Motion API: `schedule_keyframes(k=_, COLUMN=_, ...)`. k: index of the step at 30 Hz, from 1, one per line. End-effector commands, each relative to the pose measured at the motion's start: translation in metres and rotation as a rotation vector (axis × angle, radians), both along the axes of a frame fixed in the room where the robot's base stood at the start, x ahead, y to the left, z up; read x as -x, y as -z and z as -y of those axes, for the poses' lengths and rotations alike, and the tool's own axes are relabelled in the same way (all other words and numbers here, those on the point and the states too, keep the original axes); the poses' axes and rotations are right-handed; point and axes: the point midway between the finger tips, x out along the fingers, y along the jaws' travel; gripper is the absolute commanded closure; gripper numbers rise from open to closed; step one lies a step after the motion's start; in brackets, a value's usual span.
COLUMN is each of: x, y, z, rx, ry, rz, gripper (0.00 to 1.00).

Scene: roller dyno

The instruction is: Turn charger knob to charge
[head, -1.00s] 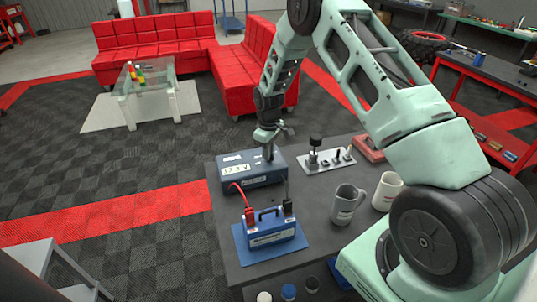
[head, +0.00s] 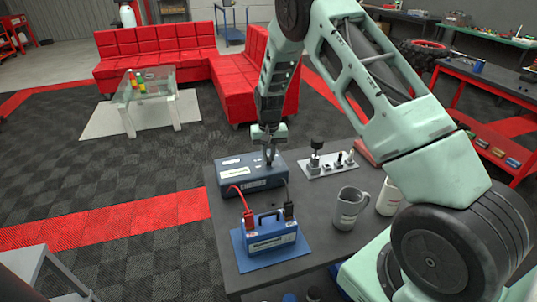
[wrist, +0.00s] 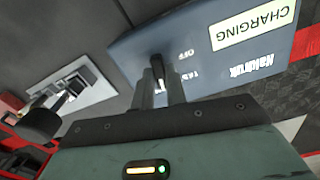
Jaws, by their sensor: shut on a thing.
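The blue charger box (head: 248,183) stands at the back of the dark table. Its top shows upside down in the wrist view (wrist: 200,25), with a pale display reading CHARGING. My gripper (head: 270,162) points down at the right part of the box. In the wrist view my two fingers (wrist: 160,78) are shut on the small black charger knob (wrist: 156,63), which stands between their tips. An OFF label shows beside the knob, and another label is partly hidden by a finger. The blue battery (head: 271,234) stands on a blue mat in front, with red and black clamps on it.
A grey plate with several upright black-topped parts (head: 327,166) lies right of the charger; it also shows in the wrist view (wrist: 75,90). A grey mug (head: 349,208) and a white mug (head: 389,197) stand at the right. Red and black cables run between charger and battery.

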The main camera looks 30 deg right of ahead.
Motion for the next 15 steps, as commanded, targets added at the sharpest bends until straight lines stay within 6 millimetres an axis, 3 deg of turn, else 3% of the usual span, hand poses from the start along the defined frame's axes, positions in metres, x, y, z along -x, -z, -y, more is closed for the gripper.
schedule_keyframes(k=15, x=-0.0054, y=-0.0045, z=0.0046, rx=0.008, ry=0.172, rz=0.018, gripper=1.00)
